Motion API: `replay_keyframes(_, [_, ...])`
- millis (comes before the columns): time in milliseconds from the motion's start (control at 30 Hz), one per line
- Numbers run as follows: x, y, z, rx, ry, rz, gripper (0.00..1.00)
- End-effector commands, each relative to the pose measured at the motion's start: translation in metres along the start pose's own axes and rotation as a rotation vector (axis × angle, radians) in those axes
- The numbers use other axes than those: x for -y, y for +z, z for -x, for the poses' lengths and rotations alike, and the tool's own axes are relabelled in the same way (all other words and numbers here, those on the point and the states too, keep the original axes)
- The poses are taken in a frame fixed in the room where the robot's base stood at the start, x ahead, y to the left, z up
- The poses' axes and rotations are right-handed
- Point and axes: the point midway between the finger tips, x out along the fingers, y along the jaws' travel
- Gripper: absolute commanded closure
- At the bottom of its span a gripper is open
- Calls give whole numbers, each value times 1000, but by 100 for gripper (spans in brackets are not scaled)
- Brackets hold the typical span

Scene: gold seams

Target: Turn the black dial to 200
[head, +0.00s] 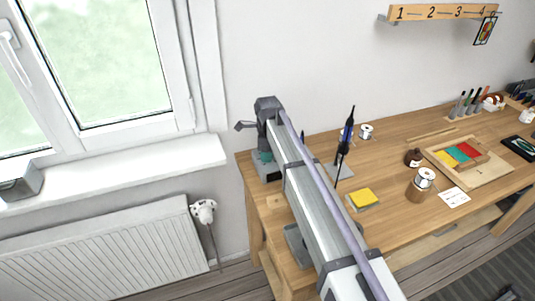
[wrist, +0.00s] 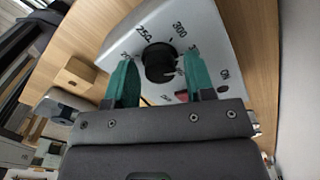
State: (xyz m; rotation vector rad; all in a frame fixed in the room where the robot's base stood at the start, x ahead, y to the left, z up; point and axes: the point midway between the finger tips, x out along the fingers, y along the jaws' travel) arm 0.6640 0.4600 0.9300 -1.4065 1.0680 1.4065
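The black dial (wrist: 160,62) sits on the sloped face of a light grey box (wrist: 205,25) in the wrist view. The numbers 250 and 300 are readable around it; others are partly hidden by the fingers. I cannot tell clearly which number the dial points to. My gripper (wrist: 158,57) is open, with one green finger on each side of the dial in the picture. Gaps show between fingers and dial. In the head view, my gripper (head: 265,157) is at the bench's left end, above the grey box (head: 268,178), which my arm mostly hides.
A red switch (wrist: 183,96) is partly visible below the dial. On the wooden bench (head: 400,225) a soldering iron (head: 345,145) stands upright in its holder. A wooden block (wrist: 82,74) shows at left.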

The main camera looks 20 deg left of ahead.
Motion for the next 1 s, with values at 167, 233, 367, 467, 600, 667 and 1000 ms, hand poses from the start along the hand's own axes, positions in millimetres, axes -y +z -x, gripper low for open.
replay_keyframes(167, [0,0,0,0,0,0,68])
replay_keyframes(233, [0,0,0,0,0,0,75])
replay_keyframes(367, [0,0,0,0,0,0,87])
replay_keyframes(467, [0,0,0,0,0,0,93])
replay_keyframes(600, [0,0,0,0,0,7,93])
replay_keyframes(667, [0,0,0,0,0,15,93])
replay_keyframes(1000, [0,0,0,0,0,171,93])
